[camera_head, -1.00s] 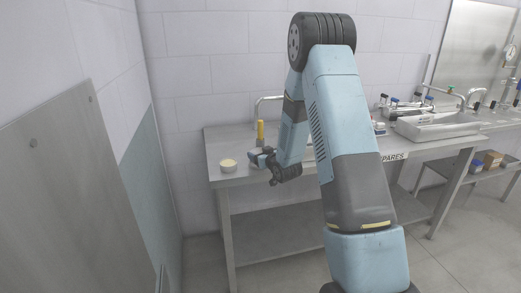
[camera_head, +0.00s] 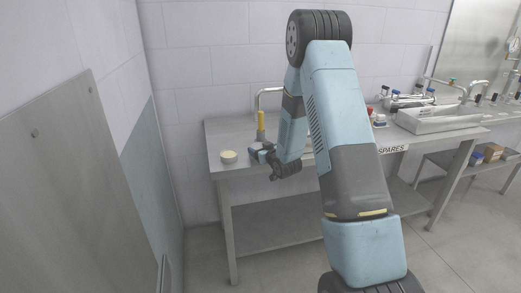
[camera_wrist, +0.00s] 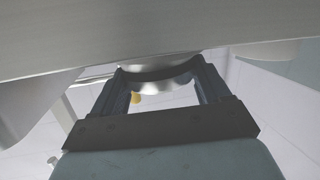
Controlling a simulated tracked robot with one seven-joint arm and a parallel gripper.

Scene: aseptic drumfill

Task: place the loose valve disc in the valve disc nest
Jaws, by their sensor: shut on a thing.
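My gripper (camera_head: 256,154) is over the left end of the steel bench (camera_head: 235,170), just right of a small round cream-topped pot. In the wrist view my gripper (camera_wrist: 157,76) has its two dark fingers apart, with a curved grey metal piece (camera_wrist: 158,86) between them. It looks like the rim of the valve disc; most of it is hidden. I cannot pick out the valve disc nest for certain in either view.
The cream-topped pot (camera_head: 228,156) stands near the bench's left front corner. A yellow-topped upright item (camera_head: 261,122) stands behind my gripper. A wall panel (camera_head: 60,180) is at the left.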

